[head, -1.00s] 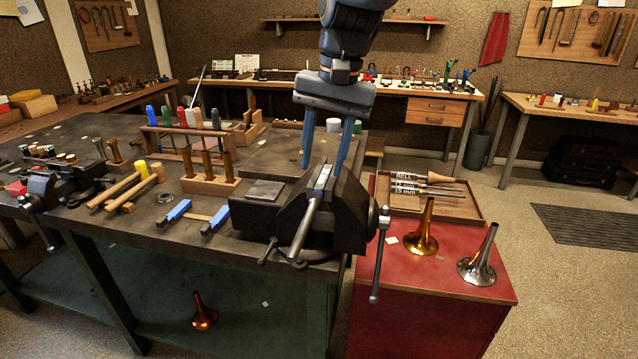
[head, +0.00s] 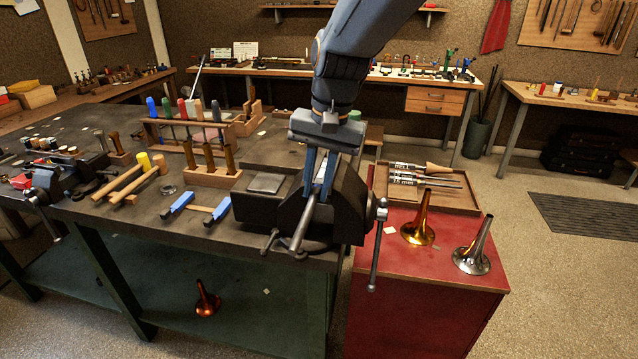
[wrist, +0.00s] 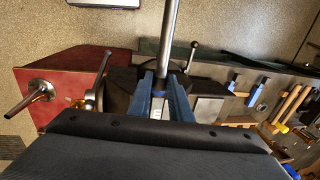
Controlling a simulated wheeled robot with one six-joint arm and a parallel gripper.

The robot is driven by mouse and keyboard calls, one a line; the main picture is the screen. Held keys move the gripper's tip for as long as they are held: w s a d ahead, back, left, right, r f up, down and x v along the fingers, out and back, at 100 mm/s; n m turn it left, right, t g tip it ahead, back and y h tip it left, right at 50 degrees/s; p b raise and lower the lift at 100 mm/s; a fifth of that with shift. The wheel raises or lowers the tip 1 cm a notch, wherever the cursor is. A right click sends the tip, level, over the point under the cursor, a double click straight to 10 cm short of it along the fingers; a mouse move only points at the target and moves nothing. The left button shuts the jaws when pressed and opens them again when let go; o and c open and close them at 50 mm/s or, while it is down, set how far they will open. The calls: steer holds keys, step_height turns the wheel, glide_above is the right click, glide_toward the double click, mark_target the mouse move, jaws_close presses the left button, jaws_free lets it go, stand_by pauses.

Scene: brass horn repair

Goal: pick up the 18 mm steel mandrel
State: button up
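The steel mandrel (head: 299,234) is a grey rod held between the jaws of the black bench vise (head: 349,205), its bare end sticking out toward the front. In the wrist view the mandrel (wrist: 170,35) shows a blue collar and a pale label, too small to read. My gripper (head: 320,178) reaches down over the vise. Its two blue fingers straddle the mandrel near the collar, close against both sides, also in the wrist view (wrist: 161,92). They look shut on it. The fingertips are partly hidden by the vise.
A wooden tray (head: 458,206) with labelled mandrels lies on the red cabinet (head: 430,285), beside a brass bell (head: 419,228) and a silver bell (head: 473,255).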

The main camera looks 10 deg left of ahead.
jaws_close()
